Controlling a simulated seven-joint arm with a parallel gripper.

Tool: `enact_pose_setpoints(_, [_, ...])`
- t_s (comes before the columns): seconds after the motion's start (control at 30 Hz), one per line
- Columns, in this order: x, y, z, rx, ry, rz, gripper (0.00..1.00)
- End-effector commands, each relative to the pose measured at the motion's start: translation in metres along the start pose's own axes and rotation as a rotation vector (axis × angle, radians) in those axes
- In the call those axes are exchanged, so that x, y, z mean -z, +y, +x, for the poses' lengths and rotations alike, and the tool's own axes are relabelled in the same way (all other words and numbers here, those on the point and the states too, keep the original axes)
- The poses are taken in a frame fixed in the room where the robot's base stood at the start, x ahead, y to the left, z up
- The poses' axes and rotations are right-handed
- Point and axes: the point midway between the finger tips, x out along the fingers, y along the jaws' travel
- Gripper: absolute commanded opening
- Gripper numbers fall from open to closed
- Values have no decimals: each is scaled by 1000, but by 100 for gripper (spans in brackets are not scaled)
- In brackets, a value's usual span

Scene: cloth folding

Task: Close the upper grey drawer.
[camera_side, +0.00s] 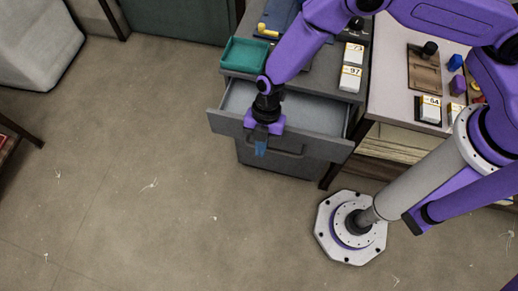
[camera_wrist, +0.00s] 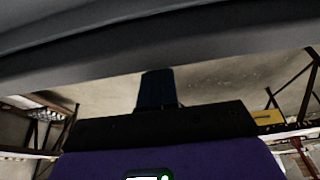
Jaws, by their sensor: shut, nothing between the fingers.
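The upper grey drawer (camera_side: 325,134) is pulled out from the grey cabinet (camera_side: 312,70) in the side view, and its inside looks empty where it shows. My gripper (camera_side: 261,147) is at the drawer's front face, pointing down, with its blue fingertips shut and empty. The gripper and wrist hide part of the drawer's front and inside. I cannot tell whether the fingers touch the front. In the wrist view, the shut fingers (camera_wrist: 157,88) stand just below a broad grey edge (camera_wrist: 80,62), which looks like the drawer front. A lower drawer front (camera_side: 300,163) shows beneath and looks shut.
On the cabinet top are a green tray (camera_side: 244,54) and white number tags (camera_side: 350,79). A table (camera_side: 398,91) to the right carries a wooden board (camera_side: 424,72) and small blocks. My arm reaches over the cabinet. The floor (camera_side: 130,170) in front and to the left is clear.

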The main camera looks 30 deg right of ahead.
Motion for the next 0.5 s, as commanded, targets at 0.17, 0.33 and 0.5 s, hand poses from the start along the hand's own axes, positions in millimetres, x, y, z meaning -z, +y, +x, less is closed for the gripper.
enact_pose_setpoints(0.17, [-3,0,-1,0,0,0,0])
enact_pose_setpoints(0.33, [-3,0,-1,0,0,1,0])
enact_pose_setpoints(0.5, [-14,1,-5,-2,0,5,0])
